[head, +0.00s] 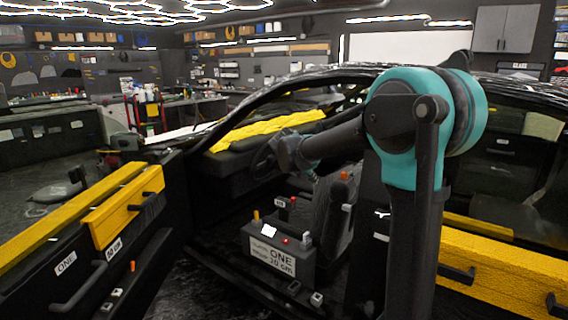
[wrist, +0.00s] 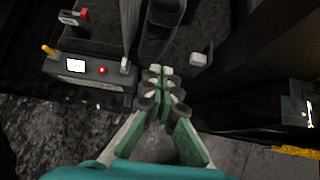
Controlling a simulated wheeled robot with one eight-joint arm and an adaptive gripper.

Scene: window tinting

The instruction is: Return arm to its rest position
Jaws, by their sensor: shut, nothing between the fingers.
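My gripper (wrist: 161,88) shows in the wrist view with its fingers together and nothing between them. It is above the car's door sill area, to the right of a dark control box (wrist: 85,68) with a lit white display, a red button and a yellow-tipped lever. In the head view my teal and dark arm rises at the right of centre and bends toward the open car. The gripper itself is hard to make out there, hidden behind the arm.
A black car (head: 360,72) has its front door (head: 110,235) open at the left, with yellow trim. Another yellow-trimmed door panel (head: 500,268) is at the right, close to my arm. A seat (head: 335,205) is behind the box. Workbenches (head: 50,140) line the back; dark floor shows at left.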

